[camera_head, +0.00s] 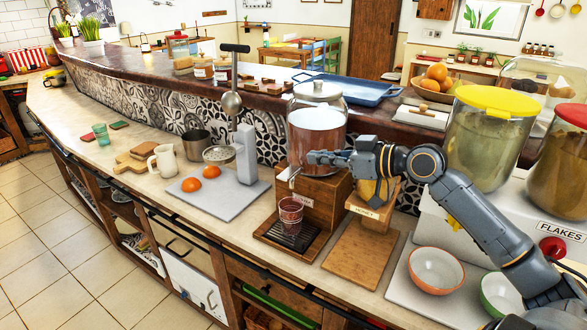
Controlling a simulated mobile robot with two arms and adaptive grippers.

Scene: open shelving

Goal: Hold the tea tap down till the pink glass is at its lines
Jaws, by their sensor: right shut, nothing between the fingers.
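The tea dispenser is a lidded glass jar (312,128) of reddish-brown tea on a wooden stand (322,207). Its small metal tap (293,175) sticks out at the front left of the stand. The pink glass (290,211) stands upright below the tap on a dark slatted drip tray (270,232). Its lines and the level inside are too small to tell. My right gripper (313,158) is shut and empty. Its fingertips overlap the lower jar in the picture, above and right of the tap; contact cannot be told. My left gripper is not in view.
A wooden holder (372,213) with a board stands right of the dispenser, below my right gripper. A citrus press (246,150) with two orange halves stands left. Large jars (487,140) and bowls (436,271) are at the right. The counter front left of the tray is clear.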

